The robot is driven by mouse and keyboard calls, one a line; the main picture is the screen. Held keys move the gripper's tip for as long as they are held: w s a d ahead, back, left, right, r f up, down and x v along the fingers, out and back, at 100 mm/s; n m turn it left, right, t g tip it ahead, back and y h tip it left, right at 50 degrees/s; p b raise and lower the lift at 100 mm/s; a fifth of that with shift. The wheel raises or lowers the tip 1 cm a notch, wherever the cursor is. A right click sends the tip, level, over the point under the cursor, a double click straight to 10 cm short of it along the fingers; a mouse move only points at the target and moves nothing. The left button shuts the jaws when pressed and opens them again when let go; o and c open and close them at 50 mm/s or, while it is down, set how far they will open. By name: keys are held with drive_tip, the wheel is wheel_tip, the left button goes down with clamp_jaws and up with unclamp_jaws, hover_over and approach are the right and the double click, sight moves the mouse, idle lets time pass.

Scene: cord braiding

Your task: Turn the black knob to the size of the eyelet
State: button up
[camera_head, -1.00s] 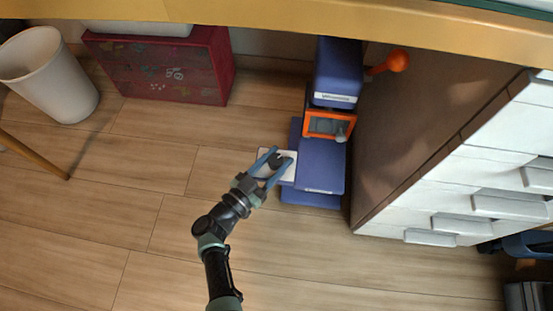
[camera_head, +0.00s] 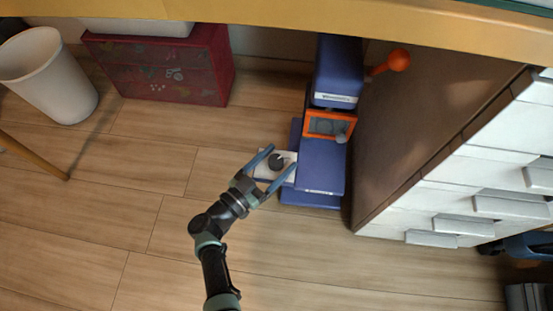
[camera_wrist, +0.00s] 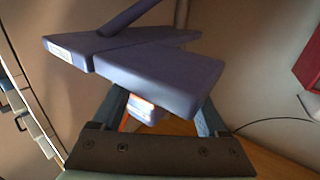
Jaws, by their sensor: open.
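The black knob (camera_head: 276,161) sits on a white panel (camera_head: 262,172) at the left side of a blue machine (camera_head: 321,165) on the floor. My gripper (camera_head: 283,166) is open, its two blue fingers spread on either side of the knob in the head view. I cannot tell whether a finger touches it. In the wrist view the fingers of my gripper (camera_wrist: 160,112) reach toward the blue machine (camera_wrist: 160,75), and the knob is not visible there. The eyelet and any size marks are too small to make out.
An orange-framed window (camera_head: 328,124) and an orange ball-ended lever (camera_head: 397,61) belong to the machine. A white drawer cabinet (camera_head: 470,180) stands close on the right. A red box (camera_head: 160,72) and a white bin (camera_head: 47,75) are at the back left.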

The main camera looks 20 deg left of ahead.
drive_tip(key=p+v, duration=0.2)
drive_tip(key=v, duration=1.1)
drive_tip(key=shift+p, duration=0.35)
